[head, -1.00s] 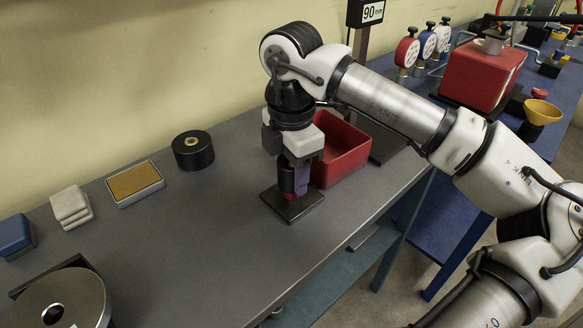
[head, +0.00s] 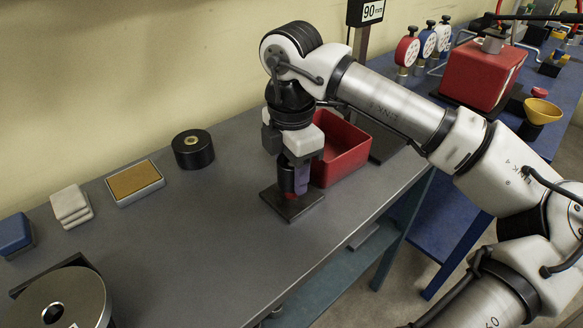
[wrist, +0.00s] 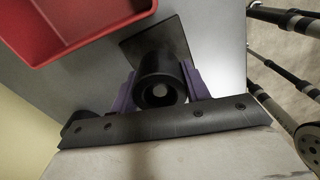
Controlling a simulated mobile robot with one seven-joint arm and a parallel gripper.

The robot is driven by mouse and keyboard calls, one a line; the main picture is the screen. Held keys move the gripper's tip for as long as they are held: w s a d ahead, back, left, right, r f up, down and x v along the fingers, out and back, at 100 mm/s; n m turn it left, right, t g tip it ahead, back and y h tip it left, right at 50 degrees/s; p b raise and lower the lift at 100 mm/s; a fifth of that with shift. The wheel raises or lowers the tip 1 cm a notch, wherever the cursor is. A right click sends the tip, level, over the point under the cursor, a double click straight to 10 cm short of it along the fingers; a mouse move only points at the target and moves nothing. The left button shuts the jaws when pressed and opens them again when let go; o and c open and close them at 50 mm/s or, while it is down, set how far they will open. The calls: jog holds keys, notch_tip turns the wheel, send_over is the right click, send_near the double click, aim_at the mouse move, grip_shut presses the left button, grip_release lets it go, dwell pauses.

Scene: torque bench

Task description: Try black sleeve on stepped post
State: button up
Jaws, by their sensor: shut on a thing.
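My gripper (head: 293,181) points straight down over the dark square base plate (head: 303,207) on the bench. Its purple fingers are shut on the black sleeve (head: 285,180). In the wrist view the sleeve (wrist: 160,82) sits between the purple fingers, its round bore facing the camera with a light round spot inside. The base plate (wrist: 170,38) shows behind it. The sleeve is upright above the plate. A little red shows just under the fingers, at the foot of the sleeve. The stepped post is mostly hidden, so I cannot tell how far down it the sleeve sits.
A red bin (head: 345,150) stands close behind and right of the gripper; it also fills the upper left of the wrist view (wrist: 75,25). A black cylinder (head: 193,150), a tan-topped block (head: 135,182) and a metal disc (head: 60,300) lie left. The bench's middle is clear.

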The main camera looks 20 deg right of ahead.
jog(key=o, duration=1.5)
notch_tip(320, 180, up, 14)
jog(key=p, duration=0.7)
jog(key=shift+p, duration=0.4)
